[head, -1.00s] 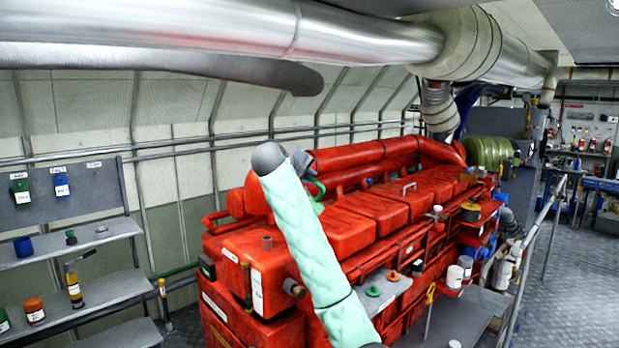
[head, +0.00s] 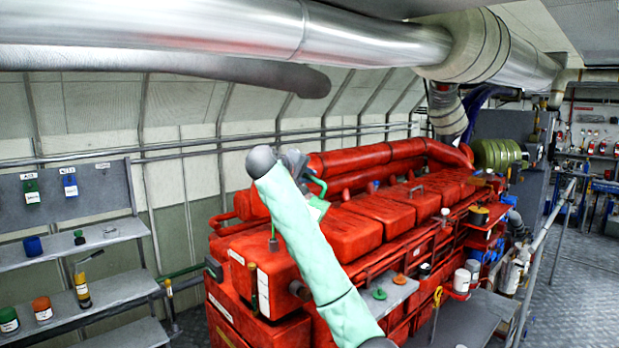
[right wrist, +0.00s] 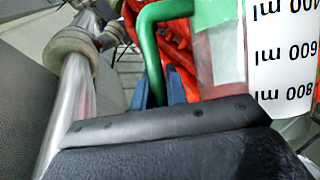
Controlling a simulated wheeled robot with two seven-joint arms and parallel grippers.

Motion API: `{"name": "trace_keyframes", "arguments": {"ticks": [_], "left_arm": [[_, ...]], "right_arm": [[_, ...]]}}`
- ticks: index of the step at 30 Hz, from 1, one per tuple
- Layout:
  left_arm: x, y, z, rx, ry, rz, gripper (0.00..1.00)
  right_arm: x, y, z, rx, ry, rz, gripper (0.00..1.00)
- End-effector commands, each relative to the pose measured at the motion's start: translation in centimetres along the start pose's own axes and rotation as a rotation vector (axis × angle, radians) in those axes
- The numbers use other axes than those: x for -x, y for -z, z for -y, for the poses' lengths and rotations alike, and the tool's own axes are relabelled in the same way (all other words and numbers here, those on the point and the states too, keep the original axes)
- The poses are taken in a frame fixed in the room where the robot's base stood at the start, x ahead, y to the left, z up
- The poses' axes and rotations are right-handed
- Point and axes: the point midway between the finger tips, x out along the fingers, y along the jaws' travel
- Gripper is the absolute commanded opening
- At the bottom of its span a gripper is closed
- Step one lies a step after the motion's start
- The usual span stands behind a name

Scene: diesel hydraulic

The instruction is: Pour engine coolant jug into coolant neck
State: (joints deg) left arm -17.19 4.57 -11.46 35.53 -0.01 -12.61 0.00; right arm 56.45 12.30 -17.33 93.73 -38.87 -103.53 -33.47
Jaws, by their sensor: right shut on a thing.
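My right gripper (head: 302,168) is at the end of a mint-sleeved arm, above the red engine. It is shut on the green handle of a clear jug. The jug (head: 319,205) is partly hidden behind my arm in the head view. The right wrist view shows the green handle (right wrist: 150,45) between blue fingers (right wrist: 140,92), and a white scale (right wrist: 285,60) with upside-down ml marks. I cannot tell how full the jug is. A short upright neck (head: 273,243) stands on the engine's near left top, apart from the jug; I cannot tell whether it is the coolant neck. My left gripper is not in view.
The red engine (head: 365,235) fills the middle. Shelves (head: 85,300) with bottles stand at left. Large silver pipes (head: 200,30) run overhead. A handrail (head: 530,240) and open floor (head: 585,290) lie at right.

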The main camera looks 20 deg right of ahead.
Motion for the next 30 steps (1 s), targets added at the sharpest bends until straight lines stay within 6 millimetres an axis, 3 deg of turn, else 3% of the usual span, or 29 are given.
{"name": "trace_keyframes", "arguments": {"ticks": [30], "left_arm": [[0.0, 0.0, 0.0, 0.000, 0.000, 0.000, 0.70]], "right_arm": [[0.8, 2.1, 0.3, 0.150, -0.064, 0.036, 0.00]]}}
